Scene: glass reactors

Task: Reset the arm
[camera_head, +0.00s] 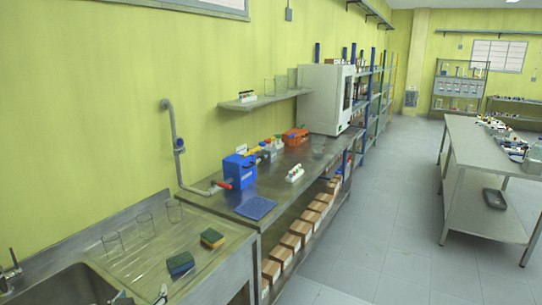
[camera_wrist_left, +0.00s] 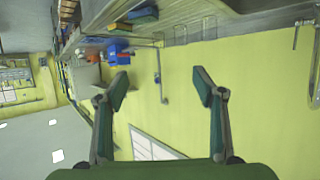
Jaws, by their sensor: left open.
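My left gripper (camera_head: 141,298) shows only by its fingertips at the bottom edge of the head view, in front of the sink counter. In the left wrist view my left gripper (camera_wrist_left: 161,85) has its two green-padded fingers spread wide, with nothing between them. The wrist picture is turned over, and the yellow-green wall fills the space beyond the fingers. The rest of my left arm is hidden in the head view. My right gripper is in neither view.
A sink (camera_head: 75,288) is at lower left. Glass beakers (camera_head: 146,225) and two sponges (camera_head: 181,263) stand on its drainboard. A blue box (camera_head: 239,171) and white cabinet (camera_head: 325,98) stand on the metal bench. The floor (camera_head: 385,215) between bench and right table is clear.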

